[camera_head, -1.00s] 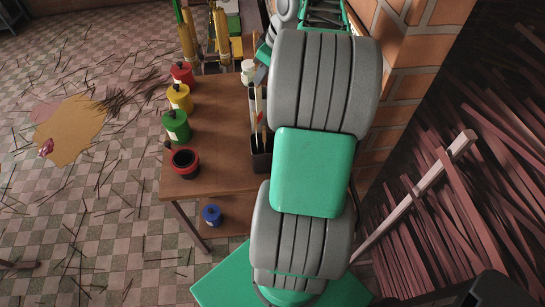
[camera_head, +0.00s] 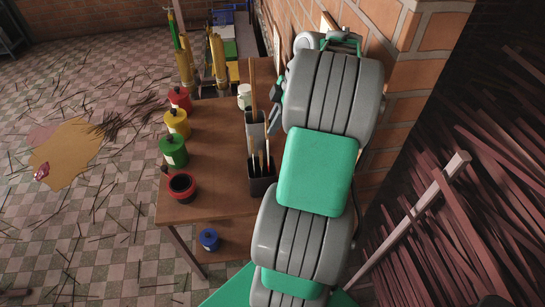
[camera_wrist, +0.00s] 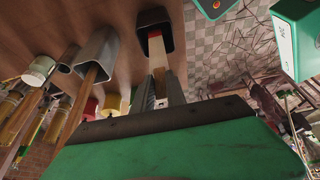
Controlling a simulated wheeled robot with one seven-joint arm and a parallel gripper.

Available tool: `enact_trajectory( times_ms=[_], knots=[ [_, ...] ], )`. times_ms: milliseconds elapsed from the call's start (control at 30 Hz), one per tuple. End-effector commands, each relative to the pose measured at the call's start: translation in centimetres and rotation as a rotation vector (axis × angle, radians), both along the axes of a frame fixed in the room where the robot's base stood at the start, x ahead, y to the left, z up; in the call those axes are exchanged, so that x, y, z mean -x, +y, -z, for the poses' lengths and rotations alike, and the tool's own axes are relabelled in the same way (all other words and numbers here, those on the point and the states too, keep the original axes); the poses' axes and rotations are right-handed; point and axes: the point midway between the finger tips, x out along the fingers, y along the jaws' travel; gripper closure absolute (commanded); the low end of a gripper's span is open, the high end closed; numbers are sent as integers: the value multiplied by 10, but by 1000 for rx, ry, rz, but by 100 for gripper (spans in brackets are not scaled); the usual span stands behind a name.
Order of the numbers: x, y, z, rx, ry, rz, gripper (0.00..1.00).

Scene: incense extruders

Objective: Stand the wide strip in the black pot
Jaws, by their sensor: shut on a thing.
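The black pot (camera_head: 262,188) stands upright near the right edge of the table in the head view, with thin strips rising from it. It also shows at the top of the wrist view (camera_wrist: 143,18). My gripper (camera_wrist: 160,88) is shut on a pale strip with a red band, the wide strip (camera_wrist: 158,55). The strip points away from the fingers and overlaps the black pot's mouth. I cannot tell how deep its end is inside. In the head view, my arm hides most of the gripper and the held strip.
A grey square holder (camera_head: 256,132) with a wooden stick stands just behind the black pot. A white jar (camera_head: 244,97) is farther back. Red (camera_head: 180,98), yellow (camera_head: 176,124) and green (camera_head: 173,152) canisters and an open red pot (camera_head: 181,193) line the left edge. A brick wall is right.

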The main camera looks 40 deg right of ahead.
Motion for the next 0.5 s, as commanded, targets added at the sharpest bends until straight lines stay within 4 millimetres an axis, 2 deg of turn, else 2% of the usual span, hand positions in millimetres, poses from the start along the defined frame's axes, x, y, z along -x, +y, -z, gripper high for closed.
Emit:
enact_trajectory(
  times_ms=[33, 100, 500],
  knots=[
    [0, 2, 17, -4, 3, 1, 100],
    [0, 1, 34, -3, 3, 2, 100],
    [0, 0, 95, 0, 1, 2, 100]
  ],
)
